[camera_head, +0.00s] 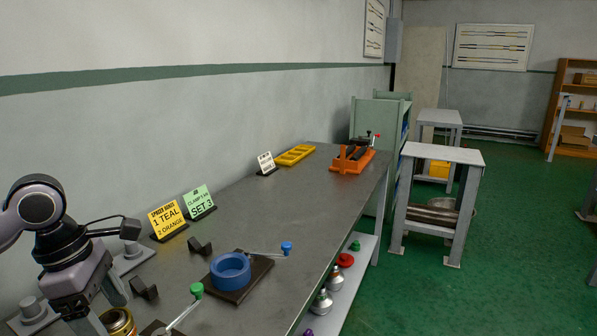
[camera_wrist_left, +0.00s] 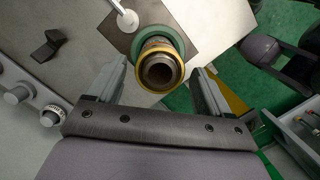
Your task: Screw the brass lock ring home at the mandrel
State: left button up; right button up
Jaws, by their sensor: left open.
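In the left wrist view, the brass lock ring (camera_wrist_left: 179,77) sits around the end of a dark hollow mandrel (camera_wrist_left: 158,72), in front of a green round vise body (camera_wrist_left: 140,36). My left gripper (camera_wrist_left: 161,68) is open, one finger on each side of the ring, with a visible gap at both sides. In the head view, the brass ring (camera_head: 119,318) shows at the bottom edge beside the fingers of my left gripper (camera_head: 108,309). How far the ring is threaded on cannot be told. My right gripper is not in view.
A blue vise (camera_head: 230,271) with a blue-knobbed handle stands on the bench (camera_head: 290,205). A green-knobbed handle (camera_head: 186,314) is close to my left gripper. Dark blocks (camera_head: 143,289), two sign cards (camera_head: 168,219), a yellow tray (camera_head: 295,155) and an orange vise (camera_head: 352,160) are on the bench.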

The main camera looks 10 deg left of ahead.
pick_arm(q)
jog(key=shift+n, duration=1.2)
jog(key=shift+w+d, duration=0.15)
jog(key=shift+d, duration=0.1)
jog(key=c, duration=1.1)
jog(key=m, duration=0.4)
jog(key=m+g, duration=0.1)
jog(key=m, duration=0.3)
jog(key=m+g, duration=0.1)
jog(key=m, duration=0.5)
jog(key=shift+b, duration=0.35)
